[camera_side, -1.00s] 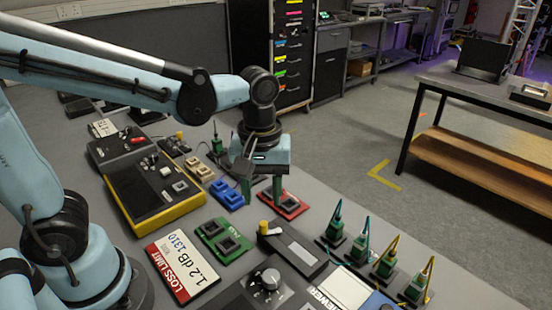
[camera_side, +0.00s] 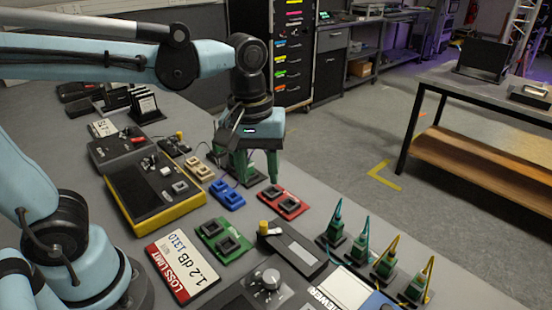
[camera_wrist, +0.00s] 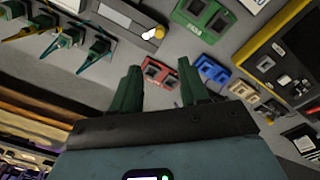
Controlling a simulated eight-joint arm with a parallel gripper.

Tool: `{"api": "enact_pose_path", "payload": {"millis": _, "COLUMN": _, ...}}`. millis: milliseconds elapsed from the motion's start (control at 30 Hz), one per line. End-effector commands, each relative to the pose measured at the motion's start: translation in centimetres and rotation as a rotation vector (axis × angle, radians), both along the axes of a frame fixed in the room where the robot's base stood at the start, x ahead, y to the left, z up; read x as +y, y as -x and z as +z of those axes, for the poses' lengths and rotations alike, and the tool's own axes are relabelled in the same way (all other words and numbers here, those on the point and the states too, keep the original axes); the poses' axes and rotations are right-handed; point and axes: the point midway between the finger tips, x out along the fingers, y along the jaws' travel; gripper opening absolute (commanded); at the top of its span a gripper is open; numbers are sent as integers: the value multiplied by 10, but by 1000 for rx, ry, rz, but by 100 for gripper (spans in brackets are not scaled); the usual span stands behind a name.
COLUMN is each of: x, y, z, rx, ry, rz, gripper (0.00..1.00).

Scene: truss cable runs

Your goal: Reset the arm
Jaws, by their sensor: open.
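My gripper (camera_side: 258,166) is open, its green fingers pointing down and apart, with nothing seen between them. It hangs above the table (camera_side: 140,226), near the red double-socket block (camera_side: 285,202) and the blue block (camera_side: 227,194). In the wrist view my gripper (camera_wrist: 158,80) has its two green fingers spread, with the red block (camera_wrist: 160,73) showing beyond and between them. A green post behind my gripper is partly hidden in the side view.
Several green connectors with cables (camera_side: 358,246) stand on the right side of the table. A green socket block (camera_side: 223,240), a loss-limit card (camera_side: 182,266) and a yellow-edged tester (camera_side: 155,192) lie nearer my arm. Free floor lies beyond the table.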

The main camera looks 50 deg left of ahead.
Motion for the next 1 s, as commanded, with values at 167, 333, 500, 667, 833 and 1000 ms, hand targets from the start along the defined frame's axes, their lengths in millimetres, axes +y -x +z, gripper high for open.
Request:
{"api": "enact_pose_path", "payload": {"millis": 167, "x": 26, "y": 6, "z": -11, "rx": -200, "ry": -18, "rz": -237, "gripper": 44}}
{"api": "enact_pose_path", "payload": {"millis": 333, "x": 49, "y": 9, "z": -21, "rx": -397, "ry": -116, "rz": -479, "gripper": 44}}
{"api": "enact_pose_path", "payload": {"millis": 500, "x": 62, "y": 10, "z": -26, "rx": -510, "ry": -219, "rz": -631, "gripper": 44}}
{"api": "enact_pose_path", "payload": {"millis": 667, "x": 66, "y": 10, "z": -28, "rx": -540, "ry": -258, "rz": -680, "gripper": 44}}
{"api": "enact_pose_path", "payload": {"millis": 833, "x": 66, "y": 10, "z": -27, "rx": -541, "ry": -259, "rz": -683, "gripper": 44}}
{"api": "enact_pose_path", "payload": {"millis": 1000, "x": 66, "y": 10, "z": -27, "rx": -540, "ry": -257, "rz": -682, "gripper": 44}}
